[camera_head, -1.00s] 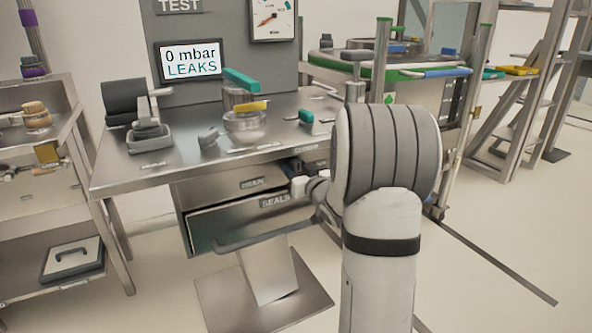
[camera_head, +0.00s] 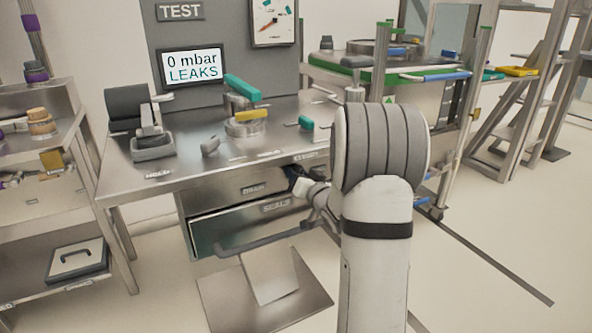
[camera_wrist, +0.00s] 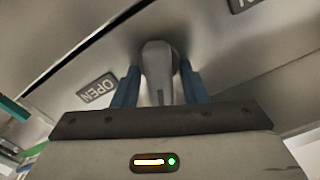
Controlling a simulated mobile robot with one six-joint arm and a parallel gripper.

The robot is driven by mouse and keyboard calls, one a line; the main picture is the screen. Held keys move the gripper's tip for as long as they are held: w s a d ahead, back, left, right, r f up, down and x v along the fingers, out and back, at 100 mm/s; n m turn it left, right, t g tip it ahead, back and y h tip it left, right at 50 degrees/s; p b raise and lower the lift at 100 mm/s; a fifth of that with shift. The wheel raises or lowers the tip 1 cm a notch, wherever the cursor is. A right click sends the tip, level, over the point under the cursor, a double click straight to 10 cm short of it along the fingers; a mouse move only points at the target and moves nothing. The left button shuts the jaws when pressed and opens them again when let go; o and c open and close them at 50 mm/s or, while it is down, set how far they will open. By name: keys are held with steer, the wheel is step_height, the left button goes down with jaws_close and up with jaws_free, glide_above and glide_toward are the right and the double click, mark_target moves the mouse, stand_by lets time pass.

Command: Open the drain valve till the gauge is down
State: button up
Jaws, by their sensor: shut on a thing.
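My gripper (camera_wrist: 159,72) has its two blue fingers closed on either side of a grey rounded handle (camera_wrist: 158,60) in the wrist view. I take this handle for the drain valve's. An upside-down OPEN plate (camera_wrist: 98,88) lies left of it on the metal panel. In the head view my arm hides most of the gripper, which is at the bench's front, right of the DRAIN label (camera_head: 256,188).
The SEALS drawer (camera_head: 240,226) is below, with a long handle. A shelf rack (camera_head: 48,211) stands left, a green-edged cart (camera_head: 385,70) right.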

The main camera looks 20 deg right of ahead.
steer(key=m+p, duration=0.2)
steer(key=m, duration=0.1)
steer(key=m+p, duration=0.2)
steer(key=m, duration=0.1)
steer(key=shift+d+f, duration=0.1)
steer(key=shift+f, duration=0.1)
steer(key=m+p, duration=0.1)
steer(key=m, duration=0.2)
steer(key=shift+d+f+m+p, duration=0.1)
steer(key=shift+f+m+p, duration=0.05)
steer(key=shift+m+p, duration=0.25)
steer(key=shift+f+m+p, duration=0.2)
steer(key=shift+m+p, duration=0.45)
steer(key=shift+m, duration=0.75)
steer(key=o, duration=0.6)
steer(key=s+p, duration=0.1)
steer(key=s, duration=0.6)
steer(key=shift+s+d, duration=0.15)
steer(key=shift+s, duration=0.25)
steer(key=shift+f, duration=0.1)
